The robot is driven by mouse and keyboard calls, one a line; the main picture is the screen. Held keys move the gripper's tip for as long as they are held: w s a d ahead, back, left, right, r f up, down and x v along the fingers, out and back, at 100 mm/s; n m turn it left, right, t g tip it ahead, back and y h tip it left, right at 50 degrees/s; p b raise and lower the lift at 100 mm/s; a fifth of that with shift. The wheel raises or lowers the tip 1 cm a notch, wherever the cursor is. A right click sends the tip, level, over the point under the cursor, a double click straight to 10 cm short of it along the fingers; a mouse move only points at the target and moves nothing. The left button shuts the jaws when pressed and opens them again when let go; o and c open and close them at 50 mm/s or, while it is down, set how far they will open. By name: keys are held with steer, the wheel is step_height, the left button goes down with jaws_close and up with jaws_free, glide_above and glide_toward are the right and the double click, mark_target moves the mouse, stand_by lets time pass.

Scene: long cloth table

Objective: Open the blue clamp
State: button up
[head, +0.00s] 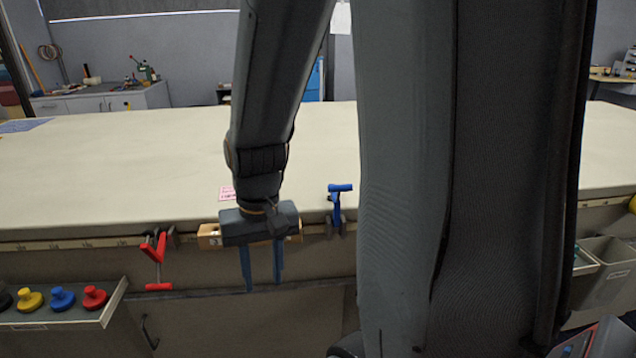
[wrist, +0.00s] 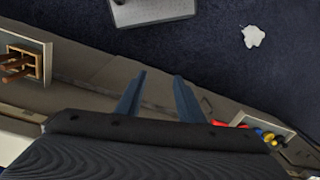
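The blue clamp (head: 337,203) is fixed at the front edge of the long cloth table, right of my gripper in the head view. Its bar stands up above the tabletop, and its lower part hangs at the edge. My gripper (head: 262,268) points down in front of the table edge, to the left of the blue clamp and apart from it. Its two fingers stand apart with nothing between them. The wrist view also shows the spread fingers of my gripper (wrist: 158,98); I cannot make out the blue clamp there.
A red clamp (head: 157,258) hangs on the table edge at left. A wooden piece (head: 209,237) is partly hidden behind my gripper. A tray (head: 60,318) with several coloured knobs is at lower left, grey bins (head: 606,270) at right. A pink label (head: 227,193) lies on the otherwise clear tabletop.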

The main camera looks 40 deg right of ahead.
steer(key=w+d+r+m+t+y+p, duration=0.1)
steer(key=w+d+r+m+p, duration=0.2)
steer(key=d+m, duration=0.35)
steer(key=w+d+r+m+t+y+p, duration=0.1)
steer(key=w+d+r+m+p, duration=0.1)
steer(key=d+r+m, duration=0.45)
step_height(320, 180, up, 4)
steer(key=m+t+p, duration=0.2)
steer(key=m+p, duration=0.1)
steer(key=m, duration=0.4)
glide_above(339, 187)
steer(key=s+d, duration=0.2)
steer(key=shift+p+x, duration=0.8)
steer(key=shift+x, duration=3.15)
steer(key=shift+s+d, duration=0.1)
steer(key=shift+f, duration=0.1)
jaws_close()
